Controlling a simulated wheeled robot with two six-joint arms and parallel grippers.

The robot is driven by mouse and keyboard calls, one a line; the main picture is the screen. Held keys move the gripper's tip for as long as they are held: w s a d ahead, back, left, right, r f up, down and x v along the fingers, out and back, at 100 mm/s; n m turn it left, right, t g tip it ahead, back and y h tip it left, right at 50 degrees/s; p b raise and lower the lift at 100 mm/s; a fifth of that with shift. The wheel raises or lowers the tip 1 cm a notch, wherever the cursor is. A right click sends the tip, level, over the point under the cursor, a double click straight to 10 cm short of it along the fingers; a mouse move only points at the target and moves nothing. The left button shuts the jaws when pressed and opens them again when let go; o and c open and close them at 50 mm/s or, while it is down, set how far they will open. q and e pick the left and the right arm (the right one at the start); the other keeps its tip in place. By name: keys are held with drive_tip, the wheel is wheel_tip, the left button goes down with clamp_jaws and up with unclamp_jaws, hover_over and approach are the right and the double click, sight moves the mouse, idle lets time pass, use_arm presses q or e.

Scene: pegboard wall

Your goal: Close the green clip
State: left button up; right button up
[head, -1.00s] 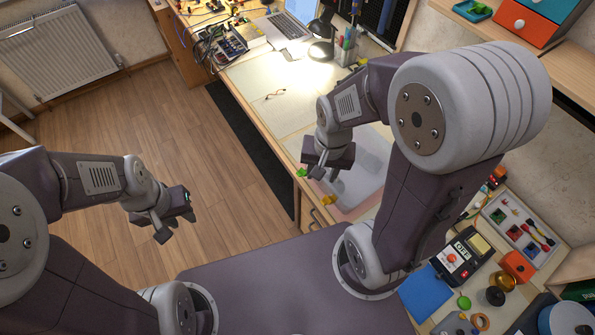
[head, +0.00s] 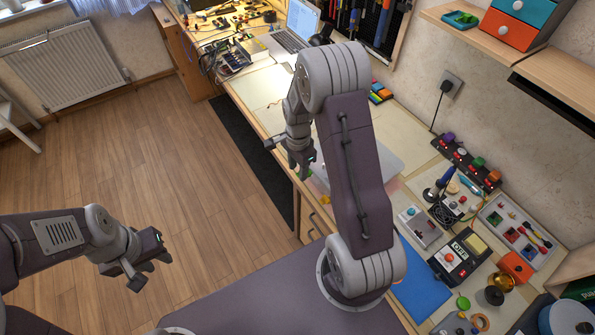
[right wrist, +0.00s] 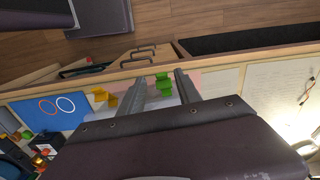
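The green clip (right wrist: 163,84) shows in the right wrist view at the table's front edge, in the gap between my right gripper's fingers (right wrist: 162,92). The fingers are apart and I see no contact with the clip. A yellow clip (right wrist: 104,97) sits at the same edge, left of the fingers. In the head view my right gripper (head: 291,160) is over the front edge of the bench, and a bit of green (head: 309,174) shows by it, mostly hidden. My left gripper (head: 134,272) hangs over the floor, far from the clip; its finger gap is unclear.
The bench (head: 262,95) runs along the wall, with drawers (head: 311,220) below its front edge. A blue mat (head: 421,284), a box with a red button (head: 459,256) and a parts tray (head: 519,232) lie at the right. A laptop (head: 298,27) stands at the back.

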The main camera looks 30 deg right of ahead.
drive_tip(key=shift+w+d+f, duration=0.15)
drive_tip(key=shift+f, duration=0.45)
drive_tip(key=shift+w+d+f, duration=0.1)
drive_tip(key=shift+f, duration=0.45)
drive_tip(key=shift+s+a+r, duration=0.1)
drive_tip(key=shift+a+r, duration=0.05)
clamp_jaws()
